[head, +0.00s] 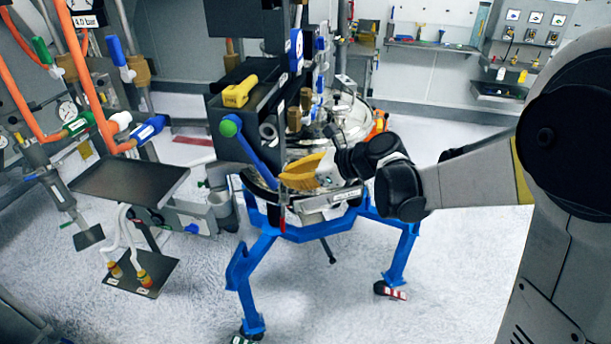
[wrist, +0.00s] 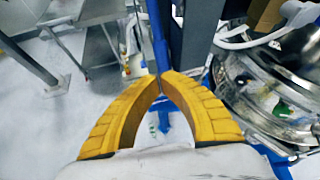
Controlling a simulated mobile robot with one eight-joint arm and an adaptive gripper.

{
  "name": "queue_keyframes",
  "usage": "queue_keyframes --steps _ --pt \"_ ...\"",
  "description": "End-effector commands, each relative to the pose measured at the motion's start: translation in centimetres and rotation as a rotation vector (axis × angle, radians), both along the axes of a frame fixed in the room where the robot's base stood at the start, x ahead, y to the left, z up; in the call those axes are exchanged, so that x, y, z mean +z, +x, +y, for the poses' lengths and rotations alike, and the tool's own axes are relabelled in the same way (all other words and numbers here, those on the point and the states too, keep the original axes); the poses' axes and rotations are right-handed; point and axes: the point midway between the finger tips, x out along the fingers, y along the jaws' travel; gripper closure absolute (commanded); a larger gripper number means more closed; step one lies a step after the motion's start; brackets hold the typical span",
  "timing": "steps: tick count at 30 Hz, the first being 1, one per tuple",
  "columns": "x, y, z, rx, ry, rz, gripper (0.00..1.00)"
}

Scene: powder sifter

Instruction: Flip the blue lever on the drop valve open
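A blue lever (head: 258,157) with a green ball knob (head: 229,126) slants down to the right across the front of the sifter in the head view. My gripper (head: 283,178), with yellow ribbed fingers, is just right of the lever's lower part. In the wrist view the two fingertips of my gripper (wrist: 161,76) meet. A blue bar (wrist: 158,38), likely the lever, runs up from just beyond the tips; I cannot tell whether they touch it. Nothing is clearly held between the fingers. The drop valve's body is not clearly seen.
The sifter stands on a blue leg frame (head: 262,250). A yellow-handled item (head: 239,92) sits on a black box above the lever. Left are a dark tray (head: 130,179), orange hoses and other valves with coloured handles. A round metal vessel (wrist: 275,85) is close on the right. Floor in front is clear.

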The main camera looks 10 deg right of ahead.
Motion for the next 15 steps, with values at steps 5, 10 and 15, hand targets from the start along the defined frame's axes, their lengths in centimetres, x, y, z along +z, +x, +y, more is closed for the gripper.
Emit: queue_keyframes --steps 5,10,15 --pt "-1.5 1.3 2.1 0.002 0.001 0.0 1.0" --pt "-2.0 1.9 3.0 0.0 0.001 0.001 1.0" --pt "-2.0 2.0 3.2 0.0 0.0 0.001 1.0"
